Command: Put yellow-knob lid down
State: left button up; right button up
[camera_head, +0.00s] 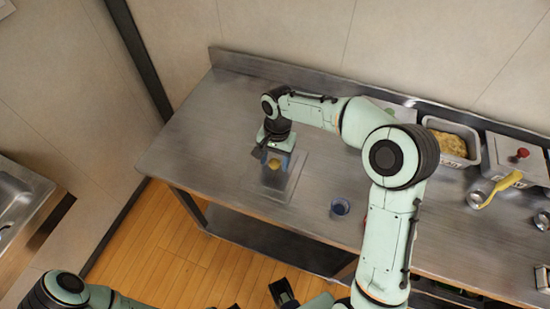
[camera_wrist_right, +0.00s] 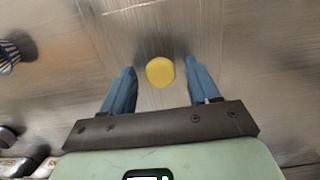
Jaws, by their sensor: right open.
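The yellow-knob lid is a flat, grey metal rectangle (camera_head: 294,187) lying on the steel counter near its front left part. Its round yellow knob (camera_head: 273,164) sticks up in the middle. In the right wrist view the knob (camera_wrist_right: 160,71) sits between the two blue fingers, with a gap on each side. My right gripper (camera_head: 278,160) is open and pointed down over the lid, around the knob without visible contact.
A small blue cup (camera_head: 340,206) stands right of the lid. A tray of yellow food (camera_head: 450,134), a red-knob lid (camera_head: 521,153) and a yellow-handled tool (camera_head: 500,187) are at the right. My right arm crosses above the counter. The counter left of the lid is clear.

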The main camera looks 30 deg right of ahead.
notch_tip(320, 180, up, 12)
jog(key=d+p, duration=0.1)
jog(key=p, duration=0.1)
jog(key=shift+w+r, duration=0.15)
jog(key=shift+w, duration=0.3)
